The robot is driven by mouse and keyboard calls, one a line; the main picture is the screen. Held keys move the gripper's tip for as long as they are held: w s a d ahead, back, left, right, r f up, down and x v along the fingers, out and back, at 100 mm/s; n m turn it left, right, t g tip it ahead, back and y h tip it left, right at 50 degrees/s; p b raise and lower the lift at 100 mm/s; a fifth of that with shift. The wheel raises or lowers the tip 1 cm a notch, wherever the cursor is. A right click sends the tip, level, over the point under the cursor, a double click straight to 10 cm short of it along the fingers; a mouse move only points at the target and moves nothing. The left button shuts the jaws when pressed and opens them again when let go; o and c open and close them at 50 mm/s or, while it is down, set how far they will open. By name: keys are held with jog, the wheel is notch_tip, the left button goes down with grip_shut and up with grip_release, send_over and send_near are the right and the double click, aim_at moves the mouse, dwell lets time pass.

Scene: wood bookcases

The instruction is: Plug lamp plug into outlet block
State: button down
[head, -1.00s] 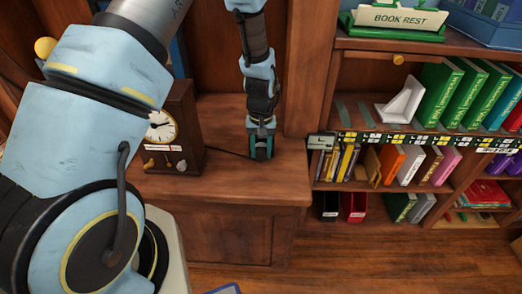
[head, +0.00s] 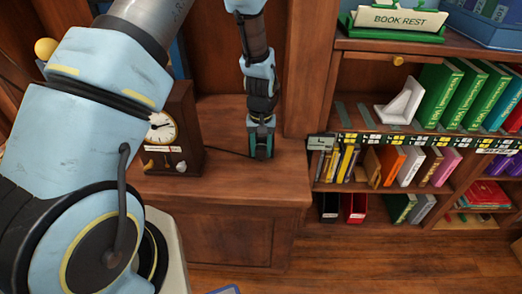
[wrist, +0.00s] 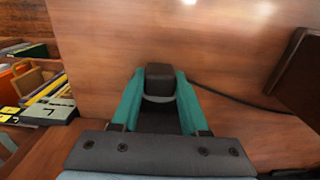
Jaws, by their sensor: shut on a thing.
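My gripper (head: 261,153) points down at the wood counter between the clock and the bookcase. In the wrist view, the teal fingers of my gripper (wrist: 160,97) are closed on a dark, blocky plug (wrist: 160,77). A thin black cord (wrist: 235,97) runs from the plug across the counter toward the clock; the cord also shows in the head view (head: 226,152). In the head view the plug is hidden by the fingers, and I cannot tell whether it touches the counter. I cannot make out the outlet block in either view.
A wooden clock (head: 178,135) stands left of my gripper on the counter (head: 225,185). A bookcase with several books (head: 398,162) is on the right. The counter in front of my gripper is clear. A yellow knob-like ball (head: 46,48) shows at the upper left.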

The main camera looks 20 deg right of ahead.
jog(key=shift+w, duration=0.1)
jog(key=shift+c, duration=1.7)
grip_release()
jog(key=shift+r, duration=0.1)
notch_tip(320, 180, up, 10)
jog(key=b, duration=0.2)
jog(key=shift+b, duration=0.35)
jog(key=shift+r, duration=0.35)
